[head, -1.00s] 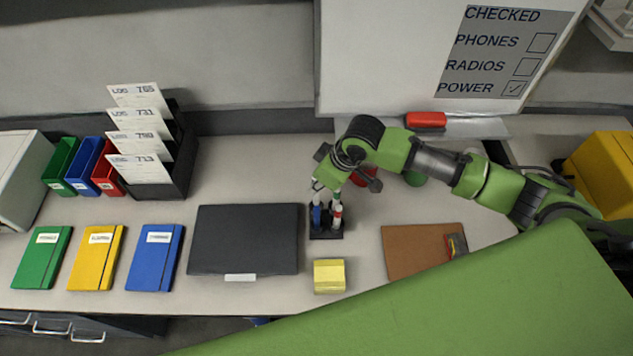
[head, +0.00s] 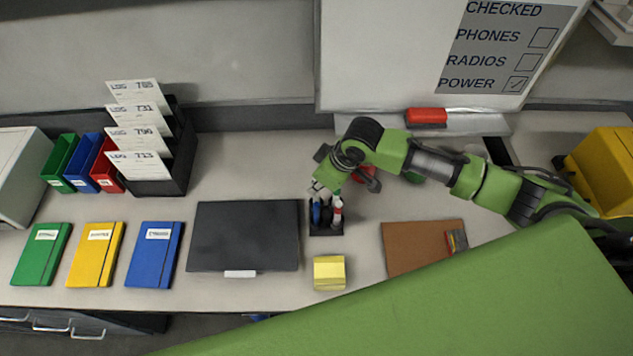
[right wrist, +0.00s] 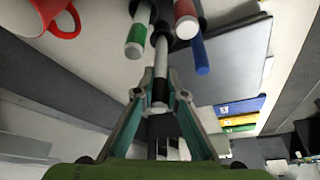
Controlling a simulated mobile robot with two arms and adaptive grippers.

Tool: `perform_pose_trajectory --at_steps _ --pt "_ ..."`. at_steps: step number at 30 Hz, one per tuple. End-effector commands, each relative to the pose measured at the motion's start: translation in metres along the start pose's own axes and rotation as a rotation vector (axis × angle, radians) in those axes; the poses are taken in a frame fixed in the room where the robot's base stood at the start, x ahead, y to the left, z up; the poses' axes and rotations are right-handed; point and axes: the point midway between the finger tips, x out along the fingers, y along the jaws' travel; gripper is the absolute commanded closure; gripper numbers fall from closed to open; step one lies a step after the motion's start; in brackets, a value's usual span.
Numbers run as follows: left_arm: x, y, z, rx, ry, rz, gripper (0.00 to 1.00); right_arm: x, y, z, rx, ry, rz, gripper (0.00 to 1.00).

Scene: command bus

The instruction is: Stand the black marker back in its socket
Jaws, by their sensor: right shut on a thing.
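The marker holder (head: 328,231) is a small dark block on the desk, right of a dark flat case. A blue marker (head: 317,215) and a red marker (head: 337,209) stand in it. In the right wrist view a green marker (right wrist: 135,40), a red one (right wrist: 186,20) and a blue one (right wrist: 200,55) show. In the head view this gripper (head: 323,190) is right over the holder. Whether the marker's end is inside a socket is hidden.
A red mug (right wrist: 45,14) stands close to the holder, partly behind my arm in the head view. A yellow notepad (head: 329,272) lies in front, the dark case (head: 245,236) left, a brown board (head: 420,247) right. A whiteboard (head: 390,50) rises behind.

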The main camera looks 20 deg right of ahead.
Motion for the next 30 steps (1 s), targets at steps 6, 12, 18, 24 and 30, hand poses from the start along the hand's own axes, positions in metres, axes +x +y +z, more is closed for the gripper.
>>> perform_pose_trajectory --at_steps 6,12,18,24,30 --pt "0.002 0.0 0.0 0.0 0.0 0.0 0.6 0.006 -0.001 0.003 0.0 0.0 -0.001 1.0" --pt "0.002 0.0 0.0 0.0 0.0 0.0 0.6 0.007 -0.001 0.003 -0.001 0.001 -0.001 1.0" --pt "0.002 0.0 0.0 0.001 0.0 0.0 0.6 0.008 -0.001 0.003 0.0 0.001 0.0 1.0" --pt "0.003 0.0 0.0 0.001 0.0 0.0 0.6 0.011 -0.001 0.005 0.0 0.001 -0.001 1.0" --pt "0.005 0.0 0.001 0.001 0.0 0.0 0.6 0.017 0.0 0.007 0.0 0.0 0.0 1.0"
